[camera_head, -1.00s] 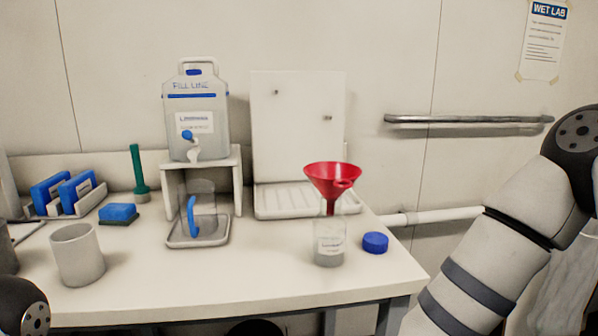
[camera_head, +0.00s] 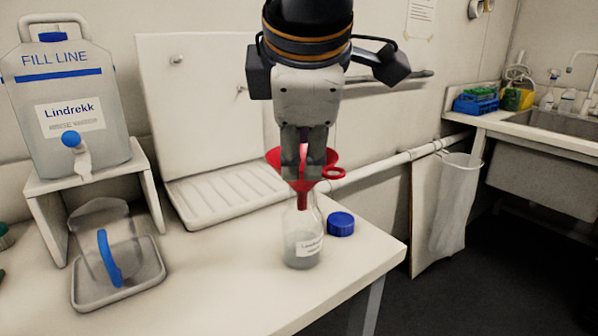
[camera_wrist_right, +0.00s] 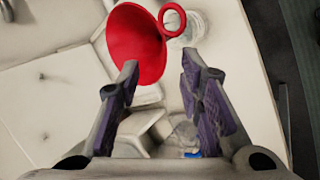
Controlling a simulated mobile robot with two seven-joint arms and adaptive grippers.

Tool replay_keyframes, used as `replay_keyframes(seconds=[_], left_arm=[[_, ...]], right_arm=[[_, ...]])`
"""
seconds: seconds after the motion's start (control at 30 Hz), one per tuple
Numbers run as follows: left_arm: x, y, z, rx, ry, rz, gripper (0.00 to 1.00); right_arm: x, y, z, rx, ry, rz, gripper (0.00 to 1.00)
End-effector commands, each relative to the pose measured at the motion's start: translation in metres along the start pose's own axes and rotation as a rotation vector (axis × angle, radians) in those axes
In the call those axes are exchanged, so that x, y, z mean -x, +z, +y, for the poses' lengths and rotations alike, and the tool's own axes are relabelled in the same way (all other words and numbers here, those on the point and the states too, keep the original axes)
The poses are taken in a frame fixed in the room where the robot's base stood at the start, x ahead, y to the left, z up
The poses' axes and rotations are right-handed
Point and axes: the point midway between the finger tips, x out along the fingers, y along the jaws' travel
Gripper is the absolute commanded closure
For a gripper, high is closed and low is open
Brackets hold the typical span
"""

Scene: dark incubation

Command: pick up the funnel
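The funnel (camera_wrist_right: 133,45) shows there beyond the fingertips, mostly toward the left finger. I cannot tell whether a finger touches it. My left gripper is not in view.
A blue cap (camera_head: 341,223) lies right of the bottle. A white drain tray with backboard (camera_head: 222,195) stands behind. A labelled carboy (camera_head: 65,105) sits on a stand at left, with a blue-handled jug (camera_head: 118,258) before it. The bench ends just right of the cap.

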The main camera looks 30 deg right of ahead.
Motion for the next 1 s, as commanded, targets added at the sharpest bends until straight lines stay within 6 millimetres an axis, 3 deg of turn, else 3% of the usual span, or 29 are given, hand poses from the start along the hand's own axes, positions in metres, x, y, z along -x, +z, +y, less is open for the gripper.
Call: replay_keyframes(seconds=[0.37,0.6,0.77,1.0], left_arm=[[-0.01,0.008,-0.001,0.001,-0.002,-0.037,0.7],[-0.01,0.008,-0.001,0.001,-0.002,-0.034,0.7],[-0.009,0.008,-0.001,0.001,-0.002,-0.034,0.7],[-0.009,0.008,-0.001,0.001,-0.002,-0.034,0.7]], right_arm=[[-0.064,0.001,-0.004,0.004,-0.011,-0.002,0.66],[-0.063,0.001,-0.002,0.001,-0.001,0.001,0.66],[-0.063,0.001,-0.002,0.001,-0.001,0.001,1.0],[-0.063,0.001,-0.002,0.001,-0.001,0.001,1.0]])
